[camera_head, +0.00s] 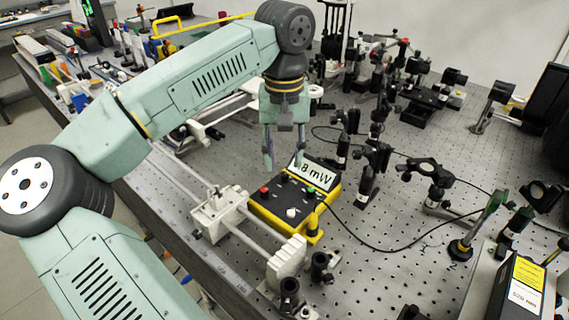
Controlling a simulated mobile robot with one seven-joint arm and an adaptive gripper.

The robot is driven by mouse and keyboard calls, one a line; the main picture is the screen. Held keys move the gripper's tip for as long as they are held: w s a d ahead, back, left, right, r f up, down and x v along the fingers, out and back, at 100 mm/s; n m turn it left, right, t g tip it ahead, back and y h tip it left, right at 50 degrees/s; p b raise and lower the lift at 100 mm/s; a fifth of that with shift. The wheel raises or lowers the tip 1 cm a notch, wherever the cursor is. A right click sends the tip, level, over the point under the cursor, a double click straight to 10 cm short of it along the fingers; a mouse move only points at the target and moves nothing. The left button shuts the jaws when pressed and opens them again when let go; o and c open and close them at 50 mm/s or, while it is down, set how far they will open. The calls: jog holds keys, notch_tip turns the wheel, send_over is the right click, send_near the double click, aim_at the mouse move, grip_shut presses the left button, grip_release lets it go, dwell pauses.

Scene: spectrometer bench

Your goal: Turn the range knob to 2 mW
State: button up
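A yellow-and-black power meter box (262,207) sits on the perforated bench, its tilted white display (318,174) reading "8 mW", with its left part hidden behind my gripper. Its top panel carries a red button (264,190), a green button (311,190) and a small white knob (291,212). The white knob looks like the range knob; its pointer and scale marks are too small to read. My gripper (284,160) hangs down above the back of the box, fingers apart, with nothing between them. It appears clear of the knob.
A white rail with a carriage (220,212) runs along the box's left side. Black optic posts (368,172) stand close to its right, and a black cable (375,246) loops over the bench. Short black mounts (320,266) stand in front.

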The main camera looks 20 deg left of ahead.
aim_at(285, 174)
jog(key=shift+f+p, duration=0.3)
jog(key=shift+f, duration=1.7)
jog(key=shift+c, duration=0.3)
grip_shut()
